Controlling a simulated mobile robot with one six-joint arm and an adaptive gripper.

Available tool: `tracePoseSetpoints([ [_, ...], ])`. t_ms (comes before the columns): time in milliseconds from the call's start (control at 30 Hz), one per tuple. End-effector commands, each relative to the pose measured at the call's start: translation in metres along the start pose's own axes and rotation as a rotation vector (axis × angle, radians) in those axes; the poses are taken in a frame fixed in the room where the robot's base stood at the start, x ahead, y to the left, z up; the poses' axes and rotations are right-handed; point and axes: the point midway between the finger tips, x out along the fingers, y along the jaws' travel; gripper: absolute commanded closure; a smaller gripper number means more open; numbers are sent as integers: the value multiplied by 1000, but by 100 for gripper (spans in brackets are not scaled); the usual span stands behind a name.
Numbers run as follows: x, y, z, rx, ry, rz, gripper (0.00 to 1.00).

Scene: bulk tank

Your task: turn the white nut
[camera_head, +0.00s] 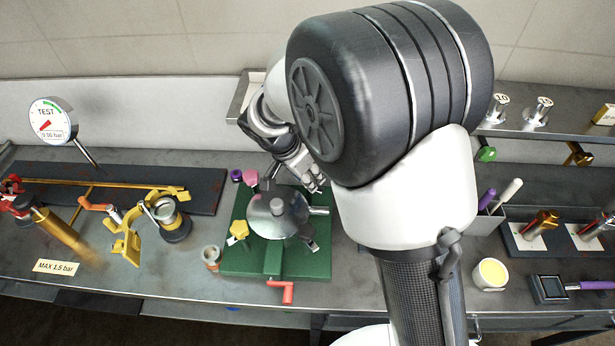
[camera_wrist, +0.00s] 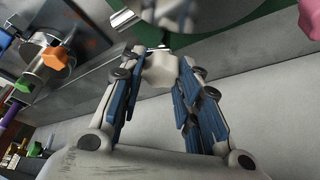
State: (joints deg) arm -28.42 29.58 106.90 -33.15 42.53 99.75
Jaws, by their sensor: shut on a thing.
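My gripper (camera_wrist: 158,66) is shut on the white nut (camera_wrist: 160,72), with one finger on either side of it in the wrist view. In the head view my gripper (camera_head: 312,180) is at the back right edge of the round steel lid (camera_head: 272,222). The nut cannot be made out there, as the gripper and arm cover that spot. The lid sits on a green base (camera_head: 235,266). A pink knob (camera_head: 251,178) and a yellow knob (camera_head: 238,231) stand at its left side.
A yellow clamp (camera_head: 128,243) and a gauge (camera_head: 52,120) are further left. A yellow-filled cup (camera_head: 490,274) stands right of my arm.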

Motion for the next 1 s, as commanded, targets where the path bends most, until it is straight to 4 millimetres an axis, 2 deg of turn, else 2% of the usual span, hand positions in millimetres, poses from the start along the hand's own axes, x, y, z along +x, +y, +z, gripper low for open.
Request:
tracePoseSetpoints([
  [800, -4, 5, -4, -698, -2, -291, 93],
  [1000, -5, 5, -4, -826, -1, -343, 93],
])
